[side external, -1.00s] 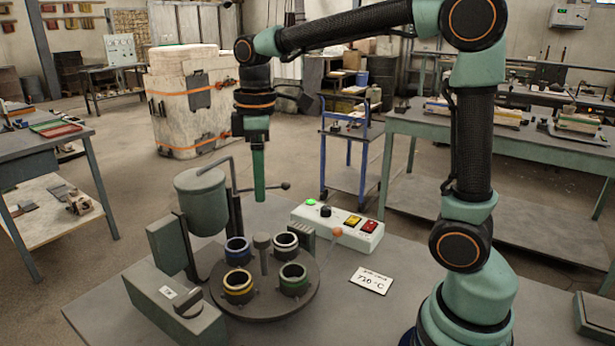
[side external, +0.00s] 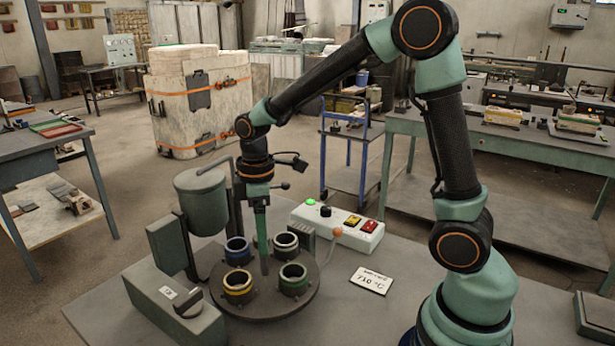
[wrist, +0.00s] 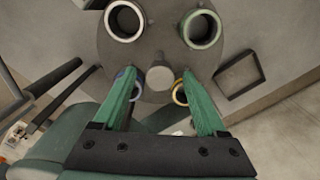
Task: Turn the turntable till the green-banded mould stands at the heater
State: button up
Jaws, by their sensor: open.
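The dark round turntable (side external: 265,304) carries moulds around a central knob. The green-banded mould (side external: 293,279) is at its front right; in the wrist view its rim (wrist: 200,28) is at the top right. The yellow-banded mould (side external: 238,287) is front left, the blue-banded mould (side external: 237,251) back left, and a pale-rimmed mould (side external: 286,245) back right. My gripper (side external: 264,268) is down at the turntable's middle, hiding the knob in the side view. In the wrist view its open fingers stand either side of the round knob (wrist: 160,78). I cannot tell for sure which fixture is the heater.
A grey cylindrical pot (side external: 201,200) stands behind left of the turntable. A long grey box (side external: 175,310) lies at front left. A small ribbed block (side external: 302,239) and a white control box (side external: 340,229) are behind right. A white card (side external: 371,280) lies on clear table.

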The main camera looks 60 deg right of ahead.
jog(key=shift+f, duration=0.2)
jog(key=shift+c, duration=0.3)
grip_shut()
dwell(1.1)
